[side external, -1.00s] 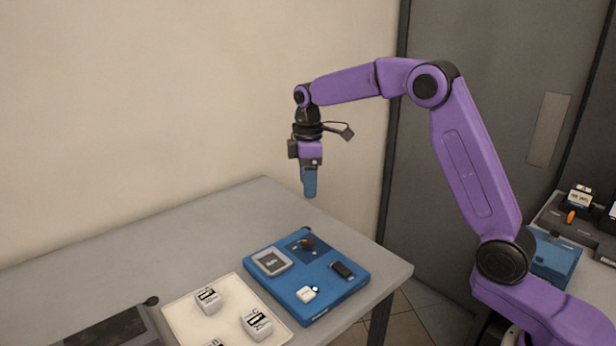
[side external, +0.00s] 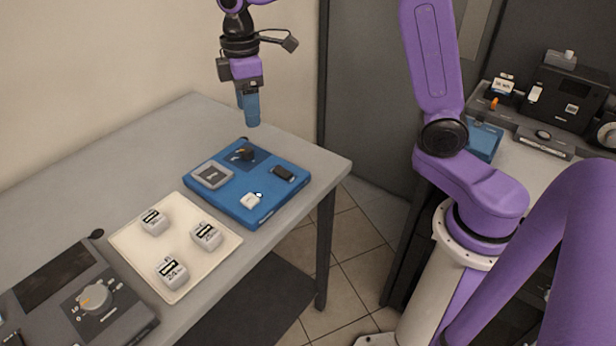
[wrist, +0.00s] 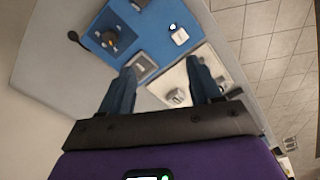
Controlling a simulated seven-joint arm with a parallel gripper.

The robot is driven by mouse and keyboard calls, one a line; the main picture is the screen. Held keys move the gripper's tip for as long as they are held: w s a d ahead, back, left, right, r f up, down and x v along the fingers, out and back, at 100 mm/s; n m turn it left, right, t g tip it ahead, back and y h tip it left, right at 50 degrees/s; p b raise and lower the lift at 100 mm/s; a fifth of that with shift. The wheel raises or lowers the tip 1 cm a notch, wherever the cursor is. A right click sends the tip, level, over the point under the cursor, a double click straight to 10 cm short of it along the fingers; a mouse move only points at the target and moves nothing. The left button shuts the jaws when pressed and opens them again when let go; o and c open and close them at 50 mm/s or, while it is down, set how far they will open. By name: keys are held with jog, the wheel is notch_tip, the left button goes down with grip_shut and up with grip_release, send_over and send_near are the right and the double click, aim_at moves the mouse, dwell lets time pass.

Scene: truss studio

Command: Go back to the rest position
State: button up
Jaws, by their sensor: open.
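My gripper (side external: 252,122) hangs with its blue fingers pointing down, above the far end of the grey table (side external: 110,160). In the side view it shows just beyond the blue board (side external: 225,200), with clear air beneath it. In the wrist view the two blue fingers of my gripper (wrist: 160,67) are spread apart with nothing between them. The blue board (wrist: 112,57) and part of the cream tray (wrist: 160,88) lie below and beyond the fingers. No marker of a rest position shows.
The cream tray (side external: 132,242) holds three white labelled blocks. A dark device with a knob (side external: 96,298) sits at the near left. A second bench with equipment (side external: 560,100) stands at right. A wall is behind the table; the table's left-rear surface is clear.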

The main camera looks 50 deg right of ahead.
jog(key=s+d+f, duration=0.2)
jog(key=s, duration=1.3)
jog(key=s+d+f, duration=0.2)
jog(key=s, duration=1.2)
jog(key=shift+s+d+f+n, duration=0.2)
jog(key=shift+s+d+n, duration=0.15)
jog(key=shift+d+n, duration=0.05)
